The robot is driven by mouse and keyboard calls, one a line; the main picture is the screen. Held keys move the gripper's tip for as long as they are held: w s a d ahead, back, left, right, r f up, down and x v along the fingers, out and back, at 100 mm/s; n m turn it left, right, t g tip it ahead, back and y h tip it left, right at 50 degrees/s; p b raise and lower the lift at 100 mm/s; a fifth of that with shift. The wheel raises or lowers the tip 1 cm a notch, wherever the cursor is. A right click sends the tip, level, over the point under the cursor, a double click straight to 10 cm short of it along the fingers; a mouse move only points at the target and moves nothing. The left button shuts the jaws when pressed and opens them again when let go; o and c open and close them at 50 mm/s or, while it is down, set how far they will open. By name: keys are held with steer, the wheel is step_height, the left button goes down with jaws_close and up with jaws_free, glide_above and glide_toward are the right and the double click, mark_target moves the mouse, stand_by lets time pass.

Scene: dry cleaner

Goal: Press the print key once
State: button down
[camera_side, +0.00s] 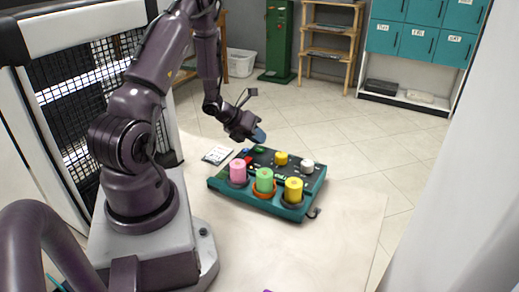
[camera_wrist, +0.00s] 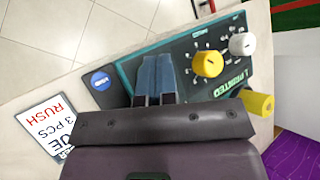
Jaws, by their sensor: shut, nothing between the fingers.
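A teal and black control panel (camera_side: 225,184) lies on the pale table; it also shows in the wrist view (camera_wrist: 128,66). A round blue key with a small white mark (camera_wrist: 100,82) sits at its left in the wrist view. In the side view small blue, red and green keys are at the panel's far left part. I cannot read which is the print key; the green label (camera_wrist: 232,117) reads roughly "PRINTED". My gripper (camera_side: 260,136), with blue fingertips together (camera_wrist: 155,75), is shut and empty above the panel's far edge, right of the blue key in the wrist view. It hides part of the panel.
Pink (camera_side: 238,171), green (camera_side: 264,180) and yellow (camera_side: 293,190) cylinders stand along the panel's near side. A yellow knob (camera_wrist: 209,63) and a white knob (camera_wrist: 242,44) stick up behind them. A "RUSH 3 PCS" card (camera_wrist: 48,128) lies left of the panel. The table's near right is clear.

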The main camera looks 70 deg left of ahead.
mark_target(258, 148)
steer(key=shift+r, duration=0.15)
steer(key=shift+r, duration=2.5)
